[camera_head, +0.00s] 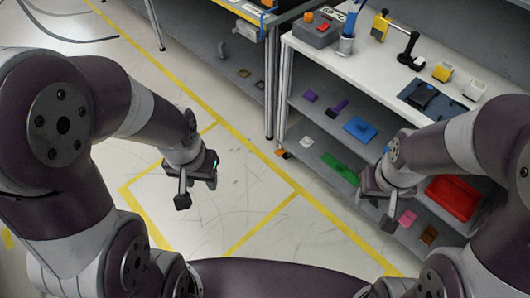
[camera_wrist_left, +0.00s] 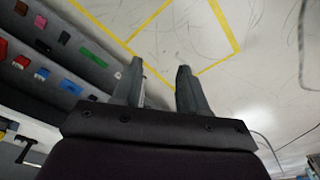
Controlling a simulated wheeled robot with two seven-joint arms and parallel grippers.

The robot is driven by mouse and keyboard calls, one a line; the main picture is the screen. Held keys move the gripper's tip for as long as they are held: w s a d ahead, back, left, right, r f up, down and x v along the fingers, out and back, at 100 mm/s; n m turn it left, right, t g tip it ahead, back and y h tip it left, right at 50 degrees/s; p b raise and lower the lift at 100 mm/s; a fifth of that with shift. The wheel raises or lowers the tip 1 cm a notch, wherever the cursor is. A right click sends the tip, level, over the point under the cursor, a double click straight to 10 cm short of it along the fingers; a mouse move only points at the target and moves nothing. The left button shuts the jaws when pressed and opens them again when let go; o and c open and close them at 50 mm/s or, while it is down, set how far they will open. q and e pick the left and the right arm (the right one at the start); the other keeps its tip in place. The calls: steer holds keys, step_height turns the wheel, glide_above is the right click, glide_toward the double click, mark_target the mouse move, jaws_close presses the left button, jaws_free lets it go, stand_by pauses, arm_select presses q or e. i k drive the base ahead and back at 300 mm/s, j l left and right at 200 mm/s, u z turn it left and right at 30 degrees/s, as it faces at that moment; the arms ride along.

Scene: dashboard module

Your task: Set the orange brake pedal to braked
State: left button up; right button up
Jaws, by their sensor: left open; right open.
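A small orange part (camera_head: 281,153), which looks like the brake pedal, sits low at the foot of the shelf unit's near left leg. It is too small to tell whether it is up or pressed. My left gripper (camera_head: 198,188) hangs open and empty above the floor, left of the orange part and apart from it. Its two spread fingers also show in the left wrist view (camera_wrist_left: 160,73), with only floor between them. My right gripper (camera_head: 376,208) is open in front of the lower shelves, right of the orange part.
The white-topped shelf unit (camera_head: 395,66) carries a grey box with orange and red buttons (camera_head: 315,30), tools and blocks. Its shelves hold a blue piece (camera_head: 361,130), a green piece (camera_head: 341,168) and a red bin (camera_head: 453,198). The yellow-lined floor (camera_head: 245,190) is clear.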

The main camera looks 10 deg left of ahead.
mark_target(279, 152)
steer(key=i+j+z, duration=0.2)
steer(key=z, duration=0.2)
steer(key=i+j+z, duration=0.2)
steer(key=z, duration=0.15)
steer(key=i+j+z, duration=0.1)
steer(key=j+z, duration=0.3)
steer(key=i+j, duration=0.15)
steer(key=j, duration=0.25)
steer(key=i+j, duration=0.1)
steer(key=j, duration=0.35)
steer(key=i+j+z, duration=0.1)
steer(key=j, duration=0.3)
